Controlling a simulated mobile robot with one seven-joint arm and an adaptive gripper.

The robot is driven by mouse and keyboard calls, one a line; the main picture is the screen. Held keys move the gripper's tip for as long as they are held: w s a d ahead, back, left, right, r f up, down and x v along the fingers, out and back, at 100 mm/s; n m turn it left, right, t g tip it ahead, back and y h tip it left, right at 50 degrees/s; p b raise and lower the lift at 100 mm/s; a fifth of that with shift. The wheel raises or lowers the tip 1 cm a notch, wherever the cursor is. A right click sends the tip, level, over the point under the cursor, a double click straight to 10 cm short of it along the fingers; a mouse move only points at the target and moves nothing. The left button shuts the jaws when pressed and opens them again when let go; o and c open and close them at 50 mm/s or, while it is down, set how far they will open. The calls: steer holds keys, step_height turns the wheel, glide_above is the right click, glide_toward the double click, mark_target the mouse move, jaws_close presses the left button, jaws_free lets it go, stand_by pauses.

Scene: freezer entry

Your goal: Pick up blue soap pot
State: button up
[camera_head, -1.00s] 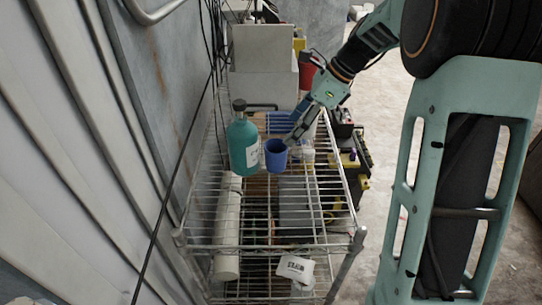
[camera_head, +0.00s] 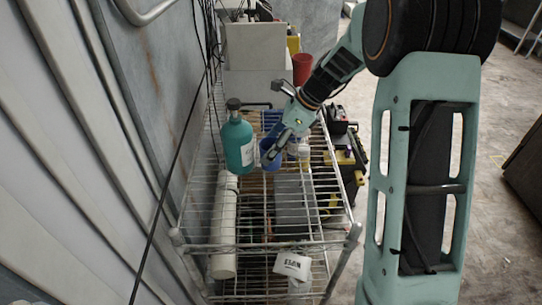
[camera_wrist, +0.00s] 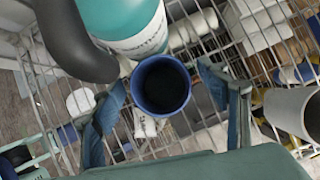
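A small round blue pot (camera_head: 267,160) stands on the wire rack's upper shelf, just right of a teal pump bottle (camera_head: 239,146). My gripper (camera_head: 274,146) is at the pot and partly covers it in the head view. In the wrist view the pot (camera_wrist: 163,86) shows its blue rim and dark inside between the two fingers of my gripper (camera_wrist: 161,80). The fingers are spread on either side of it, with narrow gaps. The teal bottle with its dark pump (camera_wrist: 122,20) stands close beside the pot at the top.
The wire shelf (camera_head: 255,238) has a long white roll (camera_head: 223,225) at its left. A pale box (camera_head: 255,50) and a red cup (camera_head: 302,68) stand behind. A white container (camera_wrist: 295,112) is right of the gripper. The wall runs along the left.

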steer(key=c, duration=1.3)
steer(key=shift+r, duration=0.1)
